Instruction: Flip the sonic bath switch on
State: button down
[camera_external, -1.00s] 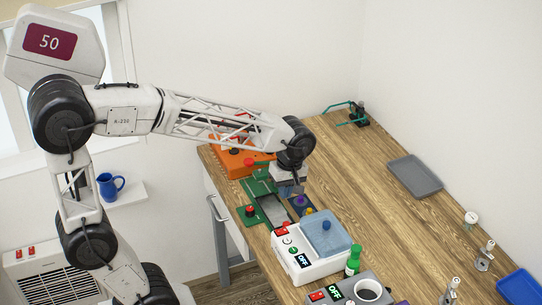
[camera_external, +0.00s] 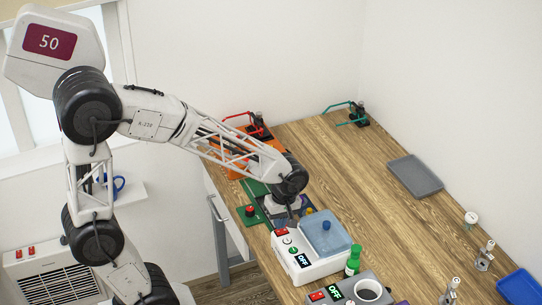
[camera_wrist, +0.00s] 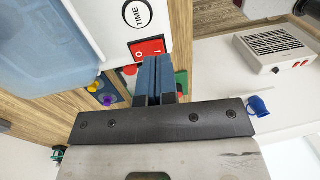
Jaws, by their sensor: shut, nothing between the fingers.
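The sonic bath (camera_external: 322,271) is a white box with a blue lid (camera_external: 326,234) on the wooden bench. Its display (camera_external: 303,261) reads OFF. Its red switch (camera_external: 281,232) is at the box's far left corner; the switch also shows in the wrist view (camera_wrist: 146,47), beside a TIME button. My gripper (camera_external: 291,218) is close to that corner, just beyond the switch in the external view. In the wrist view its blue fingers (camera_wrist: 155,70) are shut and empty, with their tips by the switch's lower edge. I cannot tell whether they touch it.
A green bottle (camera_external: 352,262) and a grey device (camera_external: 345,289) with its own red switch stand in front of the bath. A green device (camera_external: 250,214) with a red button lies left of my gripper. The bench's middle is clear, with a grey tray (camera_external: 415,176) at right.

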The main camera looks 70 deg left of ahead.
jog(key=shift+s+f, duration=0.15)
jog(key=shift+f, duration=0.8)
